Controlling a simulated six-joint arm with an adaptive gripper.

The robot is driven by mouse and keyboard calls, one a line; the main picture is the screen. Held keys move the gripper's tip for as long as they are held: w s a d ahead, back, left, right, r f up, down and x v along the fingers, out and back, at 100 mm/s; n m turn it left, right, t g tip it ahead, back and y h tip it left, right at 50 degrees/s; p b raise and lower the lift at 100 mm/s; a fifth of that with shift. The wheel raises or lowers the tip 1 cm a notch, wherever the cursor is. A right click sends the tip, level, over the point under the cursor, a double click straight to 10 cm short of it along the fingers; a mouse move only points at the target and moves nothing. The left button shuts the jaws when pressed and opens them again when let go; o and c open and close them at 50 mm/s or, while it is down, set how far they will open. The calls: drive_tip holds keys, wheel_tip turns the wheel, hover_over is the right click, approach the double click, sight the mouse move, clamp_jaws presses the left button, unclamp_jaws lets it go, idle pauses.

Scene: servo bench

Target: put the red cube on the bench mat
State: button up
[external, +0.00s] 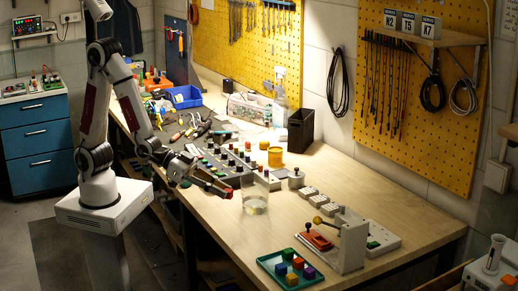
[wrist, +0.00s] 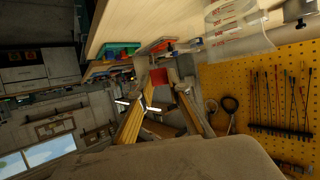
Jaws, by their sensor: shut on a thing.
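The red cube (external: 229,195) is held at the tip of my gripper (external: 224,192), above the front edge of the bench. In the wrist view the red cube (wrist: 159,76) sits between the two fingertips of my gripper (wrist: 162,82), which are shut on it. A dark mat (external: 222,126), seemingly the bench mat, lies farther back on the bench with tools on it. My gripper is well in front of that mat, apart from it.
A clear glass vessel (external: 256,200) stands just right of my gripper. A teal tray (external: 268,262) with several coloured cubes lies at the front. The wooden bench top (external: 345,175) has free room on the right.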

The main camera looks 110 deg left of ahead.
sight(241, 222)
drive_tip(key=shift+n+y, duration=0.4)
drive_tip(key=f, duration=0.1)
drive_tip(key=w+d+f, duration=0.1)
drive_tip(key=f, duration=0.2)
drive_tip(key=shift+w+d+f, duration=0.15)
drive_tip(key=shift+w+f, duration=0.2)
drive_tip(key=f, duration=0.1)
drive_tip(key=w+f+n+y, duration=0.1)
drive_tip(key=a+f+y, duration=0.1)
drive_tip(key=shift+w+f+n, duration=0.2)
drive_tip(key=shift+w+n, duration=0.1)
drive_tip(key=shift+w, duration=0.1)
drive_tip(key=a, duration=0.1)
drive_tip(key=a+r+n+y, duration=0.1)
drive_tip(key=a, duration=0.1)
drive_tip(key=w+a+n+y, duration=0.1)
drive_tip(key=shift+w+a+r+g, duration=0.1)
drive_tip(key=shift+a+r+g, duration=0.05)
drive_tip(key=shift+a+g, duration=0.25)
drive_tip(key=shift+a+r+n+y, duration=0.3)
drive_tip(key=shift+a+r+y, duration=0.1)
drive_tip(key=shift+a+r, duration=0.05)
drive_tip(key=shift+f, duration=0.1)
drive_tip(key=shift+f, duration=2.4)
drive_tip(key=shift+f, duration=0.1)
drive_tip(key=o, duration=0.3)
drive_tip(key=shift+f, duration=0.1)
drive_tip(key=shift+o, duration=0.7)
